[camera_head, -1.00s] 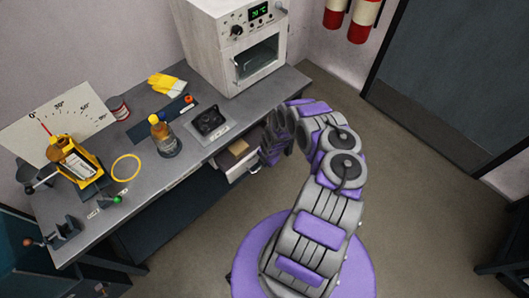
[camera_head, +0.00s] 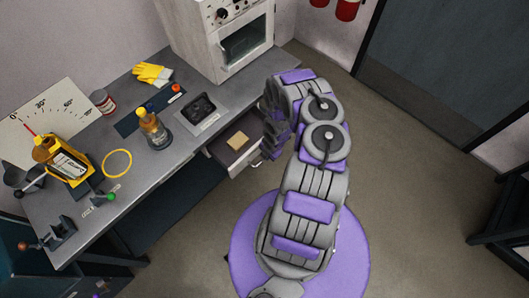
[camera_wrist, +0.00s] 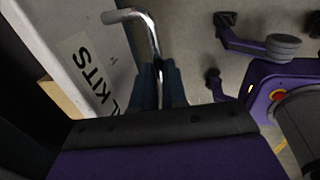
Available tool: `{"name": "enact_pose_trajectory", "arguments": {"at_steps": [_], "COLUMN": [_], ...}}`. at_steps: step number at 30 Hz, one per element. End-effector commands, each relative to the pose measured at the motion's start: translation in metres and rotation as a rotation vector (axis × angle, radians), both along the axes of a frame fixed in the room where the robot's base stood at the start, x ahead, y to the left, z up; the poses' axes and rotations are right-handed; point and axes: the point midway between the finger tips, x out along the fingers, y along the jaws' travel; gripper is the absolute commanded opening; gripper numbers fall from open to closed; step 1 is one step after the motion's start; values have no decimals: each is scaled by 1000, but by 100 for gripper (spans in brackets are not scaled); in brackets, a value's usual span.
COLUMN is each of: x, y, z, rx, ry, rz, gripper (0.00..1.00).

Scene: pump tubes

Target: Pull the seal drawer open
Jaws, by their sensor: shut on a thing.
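The seal drawer (camera_head: 228,156) is pulled partly out from under the front edge of the bench. A tan block (camera_head: 237,140) lies inside it. In the wrist view the drawer's pale front (camera_wrist: 70,38) carries black lettering, of which "L KITS" can be read. Its shiny bar handle (camera_wrist: 153,38) stands out from the front. My gripper (camera_wrist: 160,86) has its dark fingers closed on the handle.
On the bench (camera_head: 85,215) stand an amber bottle (camera_head: 154,130), a yellow ring (camera_head: 117,163), a yellow device (camera_head: 62,160), gloves (camera_head: 152,73) and a white oven (camera_head: 225,45). The floor right of my arm is clear up to the dark door (camera_head: 450,75).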

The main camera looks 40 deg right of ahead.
Motion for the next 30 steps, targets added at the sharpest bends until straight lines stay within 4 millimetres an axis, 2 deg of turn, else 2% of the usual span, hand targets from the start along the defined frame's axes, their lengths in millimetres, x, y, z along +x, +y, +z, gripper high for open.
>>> {"name": "enact_pose_trajectory", "arguments": {"at_steps": [18,30], "x": [-51,-71], "y": [-4,-6], "z": [-3,-2], "rx": [-1,1], "ry": [3,5], "rz": [0,-2], "gripper": [0,0]}}
